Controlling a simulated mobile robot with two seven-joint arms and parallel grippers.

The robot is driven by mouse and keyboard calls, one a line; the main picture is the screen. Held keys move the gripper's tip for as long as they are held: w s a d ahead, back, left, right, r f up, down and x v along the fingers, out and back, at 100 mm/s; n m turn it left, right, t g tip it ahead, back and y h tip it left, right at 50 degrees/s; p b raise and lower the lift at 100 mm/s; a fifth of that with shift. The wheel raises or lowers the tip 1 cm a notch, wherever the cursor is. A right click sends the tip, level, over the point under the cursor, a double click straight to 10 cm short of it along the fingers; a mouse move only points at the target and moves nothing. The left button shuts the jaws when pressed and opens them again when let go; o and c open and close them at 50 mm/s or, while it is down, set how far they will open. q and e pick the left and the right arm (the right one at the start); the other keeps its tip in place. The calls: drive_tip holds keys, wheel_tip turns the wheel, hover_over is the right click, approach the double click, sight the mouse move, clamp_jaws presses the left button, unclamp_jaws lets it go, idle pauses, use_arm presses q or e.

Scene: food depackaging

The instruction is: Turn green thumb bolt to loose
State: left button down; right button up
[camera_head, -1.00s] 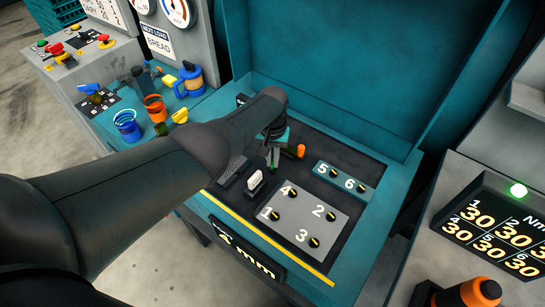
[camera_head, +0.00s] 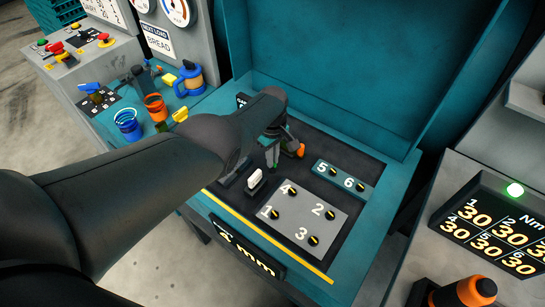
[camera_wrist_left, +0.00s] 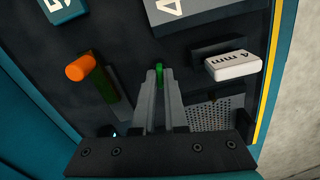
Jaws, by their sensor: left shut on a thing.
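The green thumb bolt (camera_wrist_left: 159,76) shows as a small green piece between the fingertips of my left gripper (camera_wrist_left: 159,72) in the left wrist view. The fingers are close together on it, and they hide most of it. In the head view my left gripper (camera_head: 272,158) points down at the dark panel of the teal case, and the bolt is hard to make out there. My right gripper is not in view.
An orange knob (camera_wrist_left: 81,67) lies beside the gripper. A white block marked 4 mm (camera_wrist_left: 233,65) stands on the other side. A grey plate (camera_head: 322,203) with numbered bolts and a teal plate (camera_head: 344,175) marked 5 and 6 lie nearby. The raised lid (camera_head: 335,75) stands behind.

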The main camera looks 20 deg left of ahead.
use_arm(q)
drive_tip(key=shift+w+r+n, duration=0.1)
drive_tip(key=shift+n, duration=1)
drive_tip(key=c, duration=1)
unclamp_jaws()
drive_tip(key=shift+o, duration=0.2)
wheel_tip(320, 180, up, 15)
drive_tip(key=p, duration=0.9)
drive_tip(key=shift+p, duration=0.35)
